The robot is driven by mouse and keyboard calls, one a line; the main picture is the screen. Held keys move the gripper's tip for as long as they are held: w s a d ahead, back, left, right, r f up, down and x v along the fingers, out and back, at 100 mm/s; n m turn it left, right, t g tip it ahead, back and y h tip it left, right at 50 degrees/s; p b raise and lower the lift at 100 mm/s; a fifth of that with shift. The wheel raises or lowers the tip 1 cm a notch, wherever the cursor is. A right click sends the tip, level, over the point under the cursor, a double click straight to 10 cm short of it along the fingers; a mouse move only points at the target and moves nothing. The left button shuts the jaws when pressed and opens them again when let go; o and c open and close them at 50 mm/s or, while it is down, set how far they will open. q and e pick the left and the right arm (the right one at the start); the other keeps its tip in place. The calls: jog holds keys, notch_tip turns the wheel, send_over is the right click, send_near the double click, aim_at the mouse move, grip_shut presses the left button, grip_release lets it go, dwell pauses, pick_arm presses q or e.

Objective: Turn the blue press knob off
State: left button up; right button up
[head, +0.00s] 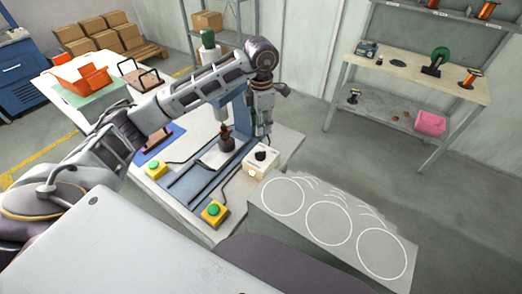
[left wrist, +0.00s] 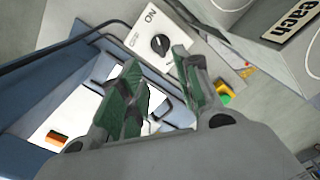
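The blue press (head: 236,128) stands on a pale table in the middle of the head view. Its white control box (head: 263,164) sits at the right of its base, with a black knob (head: 260,155) on top. In the left wrist view the knob (left wrist: 160,44) shows beside a printed "ON"; I cannot tell its exact setting. My left gripper (head: 263,132) points down above the box. In the left wrist view its green-padded fingers (left wrist: 159,62) are apart and empty, with the knob showing beyond the tips, not visibly touched. My right gripper is not in view.
Two yellow boxes with green buttons (head: 214,211) (head: 155,168) stand at the front of the press. A grey block with white circles (head: 328,222) is at the right. A dark cable runs beside the control box. A shelf bench (head: 420,75) stands farther right, across open floor.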

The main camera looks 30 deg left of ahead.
aim_at(261, 152)
pick_arm(q)
notch_tip(261, 152, down, 12)
jog(key=shift+r+p, duration=0.25)
jog(key=shift+p, duration=0.3)
jog(key=shift+f, duration=0.9)
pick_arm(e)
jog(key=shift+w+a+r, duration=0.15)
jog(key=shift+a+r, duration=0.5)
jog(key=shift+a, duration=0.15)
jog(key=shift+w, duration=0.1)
pick_arm(q)
grip_shut()
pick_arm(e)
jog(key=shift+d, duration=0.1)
